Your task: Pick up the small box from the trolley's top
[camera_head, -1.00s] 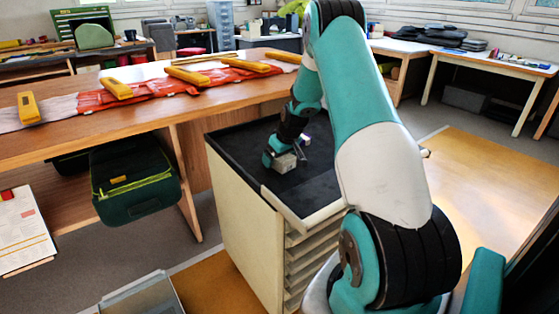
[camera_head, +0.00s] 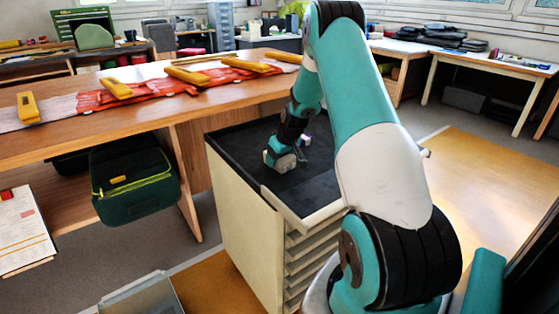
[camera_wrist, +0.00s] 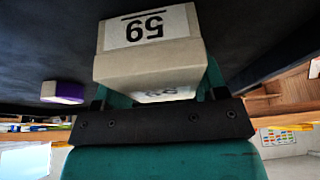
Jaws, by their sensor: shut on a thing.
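The small box (camera_wrist: 148,55) is beige-grey with white labels that read 59, upside down in the wrist view. My gripper (camera_wrist: 160,98) is shut on it, with a dark finger at each side of its near end. In the head view my gripper (camera_head: 281,160) is low over the black top of the trolley (camera_head: 242,215), and the box shows as a pale grey block (camera_head: 286,163) at its tip. I cannot tell whether the box still touches the top.
A small purple and white object (camera_wrist: 63,92) is on the trolley top near the box. A wooden bench (camera_head: 60,148) with red cloth and yellow tools stands behind and left. A green bag (camera_head: 135,190) sits under it. Open floor (camera_head: 480,190) lies to the right.

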